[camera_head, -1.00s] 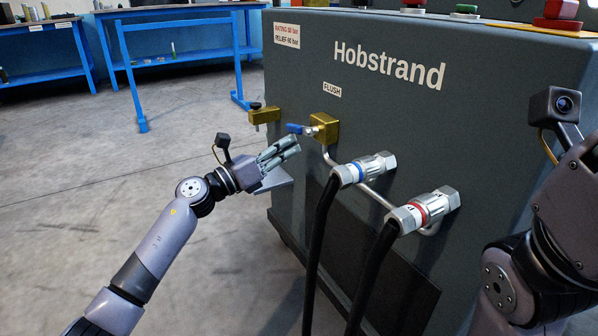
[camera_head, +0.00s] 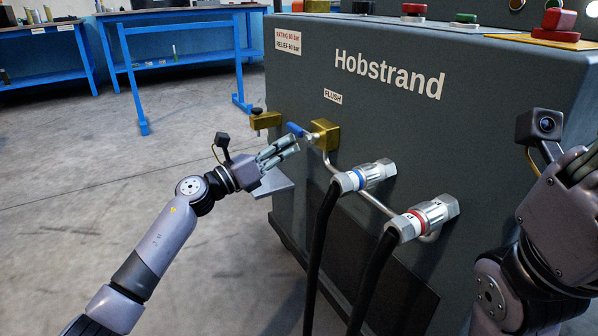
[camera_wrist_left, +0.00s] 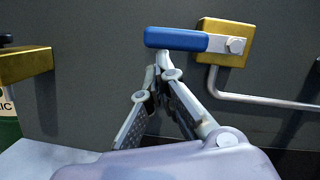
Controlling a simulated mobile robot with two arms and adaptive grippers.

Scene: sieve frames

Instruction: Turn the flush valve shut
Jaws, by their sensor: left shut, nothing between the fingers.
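The flush valve is a brass block (camera_head: 325,135) on the dark cabinet front, below the FLUSH label (camera_head: 332,96). Its blue lever (camera_head: 296,129) points left from the block; in the left wrist view the blue lever (camera_wrist_left: 176,39) lies nearly level. My left gripper (camera_head: 295,143) is just below the lever. In the left wrist view the left gripper's fingertips (camera_wrist_left: 162,66) are together and empty, just under the lever's blue grip; whether they touch it I cannot tell. My right arm is at the right edge, its fingers mostly cut off.
Another brass fitting (camera_head: 265,121) sticks out left of the lever. Two hose couplings, blue-ringed (camera_head: 365,176) and red-ringed (camera_head: 422,216), carry black hoses below right. A metal pipe runs from the valve to them. Open floor (camera_head: 90,200) lies left; blue benches (camera_head: 185,60) stand behind.

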